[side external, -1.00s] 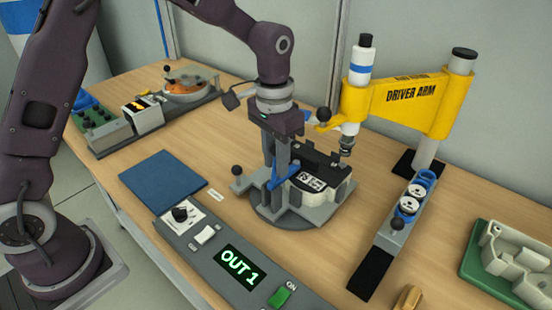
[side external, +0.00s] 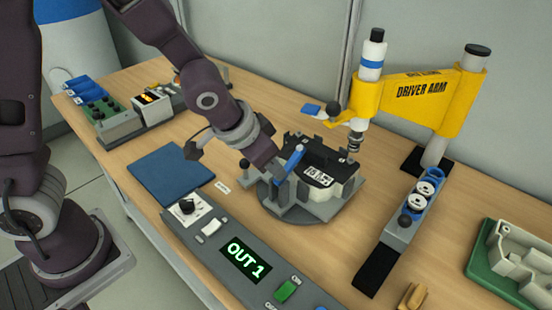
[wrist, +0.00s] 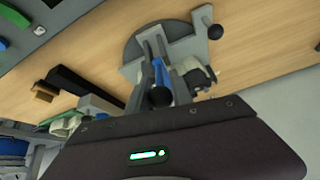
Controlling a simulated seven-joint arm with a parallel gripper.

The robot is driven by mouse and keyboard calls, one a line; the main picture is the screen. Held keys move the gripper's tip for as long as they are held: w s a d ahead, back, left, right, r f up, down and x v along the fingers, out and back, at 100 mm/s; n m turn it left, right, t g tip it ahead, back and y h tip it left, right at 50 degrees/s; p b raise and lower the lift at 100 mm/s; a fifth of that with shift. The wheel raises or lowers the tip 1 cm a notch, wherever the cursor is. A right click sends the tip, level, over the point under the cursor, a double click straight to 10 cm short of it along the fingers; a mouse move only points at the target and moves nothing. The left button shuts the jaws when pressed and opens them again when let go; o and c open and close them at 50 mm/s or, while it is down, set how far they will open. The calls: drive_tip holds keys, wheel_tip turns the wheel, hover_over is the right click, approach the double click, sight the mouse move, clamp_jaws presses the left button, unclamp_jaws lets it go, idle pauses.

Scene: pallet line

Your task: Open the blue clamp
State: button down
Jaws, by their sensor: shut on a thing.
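The blue clamp (side external: 289,163) is a blue lever on the near side of a round grey fixture (side external: 300,212). The lever slants upward, and the fixture holds a black-and-white part (side external: 320,178) with a printed label. My gripper (side external: 279,170) reaches in from the left, tilted, and is shut on the blue clamp's lever. In the wrist view the blue lever (wrist: 162,74) lies between the fingers (wrist: 158,58) of my gripper, with a black ball knob (wrist: 160,97) at its near end. The exact contact is partly hidden.
The yellow driver arm (side external: 412,95) stands behind and right of the fixture. A control panel (side external: 225,235) reading OUT 1 is in front. A blue mat (side external: 170,177) lies left. A grey rail with round white parts (side external: 424,188) is at right.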

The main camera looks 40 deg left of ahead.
drive_tip(key=shift+s+f+t, duration=0.2)
drive_tip(key=shift+s+t, duration=0.25)
drive_tip(key=shift+t, duration=0.35)
drive_tip(key=c, duration=1.3)
unclamp_jaws()
drive_tip(key=shift+o, duration=0.2)
wheel_tip(320, 180, up, 9)
drive_tip(key=shift+r, duration=0.55)
drive_tip(key=shift+a, duration=0.15)
